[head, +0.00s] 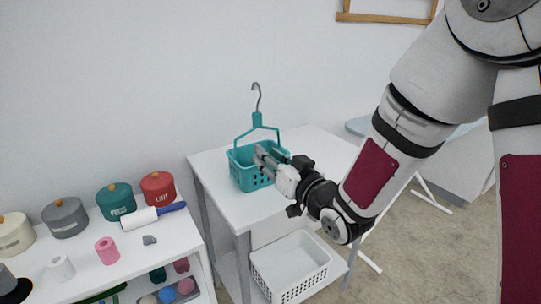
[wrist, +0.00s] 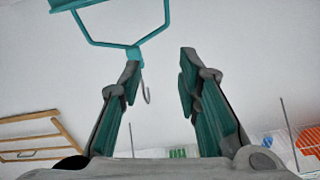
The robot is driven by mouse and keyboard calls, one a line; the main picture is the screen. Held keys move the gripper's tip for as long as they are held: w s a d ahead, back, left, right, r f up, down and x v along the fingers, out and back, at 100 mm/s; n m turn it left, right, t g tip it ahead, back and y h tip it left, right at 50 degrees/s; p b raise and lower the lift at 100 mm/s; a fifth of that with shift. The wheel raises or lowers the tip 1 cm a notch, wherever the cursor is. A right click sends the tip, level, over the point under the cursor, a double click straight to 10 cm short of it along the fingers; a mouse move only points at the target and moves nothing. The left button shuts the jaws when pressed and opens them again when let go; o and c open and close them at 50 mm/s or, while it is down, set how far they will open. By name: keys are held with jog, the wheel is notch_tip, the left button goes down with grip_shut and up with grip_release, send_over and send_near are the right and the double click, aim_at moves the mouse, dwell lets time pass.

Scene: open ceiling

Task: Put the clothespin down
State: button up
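No clothespin can be made out in either view. My gripper (head: 266,158) is over the teal hanging basket (head: 247,173), which stands on the white table, and hides part of the basket's right side. In the wrist view my gripper (wrist: 158,62) has its two fingers apart, with nothing visible between the tips. The basket's teal handle (wrist: 108,44) and grey hook (wrist: 147,92) show beyond the left finger. The basket's inside is mostly hidden in the head view.
The white table (head: 226,207) has bare room around the basket. A white crate (head: 290,270) is below it. A low white shelf at left holds lidded pots, including a red one (head: 158,188), a lint roller (head: 153,215), a pink roll (head: 107,251) and a small grey item (head: 149,240).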

jog(key=shift+s+d, duration=0.1)
jog(key=shift+s, duration=0.05)
jog(key=s+d+m+g+h, duration=0.1)
jog(key=s+d+g+h, duration=0.2)
jog(key=s+d+h, duration=0.35)
jog(key=s+d+m+g+h, duration=0.2)
jog(key=s+d+h, duration=0.15)
jog(key=d, duration=0.65)
jog(key=s+d+g, duration=0.2)
jog(key=s+g, duration=0.2)
jog(key=s, duration=1)
jog(key=s+d+m+g, duration=0.1)
jog(key=s+g, duration=0.4)
jog(key=s, duration=1)
jog(key=shift+s+d+m, duration=0.15)
jog(key=shift+d+m, duration=0.15)
jog(key=shift+d, duration=0.6)
jog(key=shift+r, duration=0.2)
